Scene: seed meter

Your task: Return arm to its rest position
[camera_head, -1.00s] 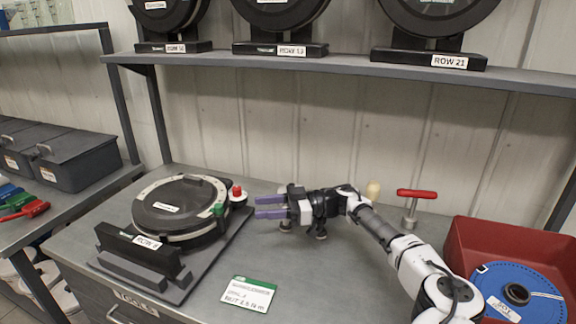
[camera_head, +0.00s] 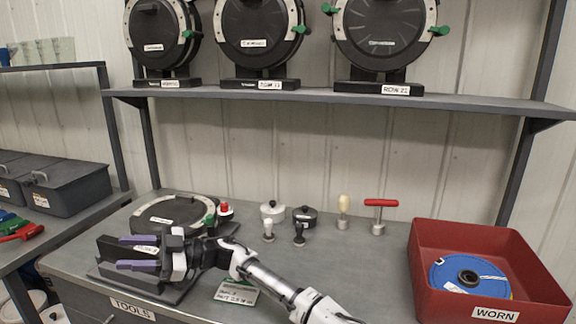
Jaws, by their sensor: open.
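My gripper (camera_head: 140,253) is at the lower left in the head view, its two purple fingers apart with nothing seen held between them. It hovers in front of the round black seed meter (camera_head: 172,213), which lies flat on its dark stand at the left of the bench. The fingers overlap the stand's upright block in the picture; I cannot tell whether they touch it. My arm (camera_head: 270,280) reaches in from the bottom right over the grey bench (camera_head: 365,275).
A red bin (camera_head: 432,297) marked WORN holds a blue disc (camera_head: 470,276) at the right. A red T-handle tool (camera_head: 379,213) and several small knobbed tools stand at the bench's back. A card (camera_head: 236,292) lies partly behind my arm. A shelf (camera_head: 330,97) holds three upright meters.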

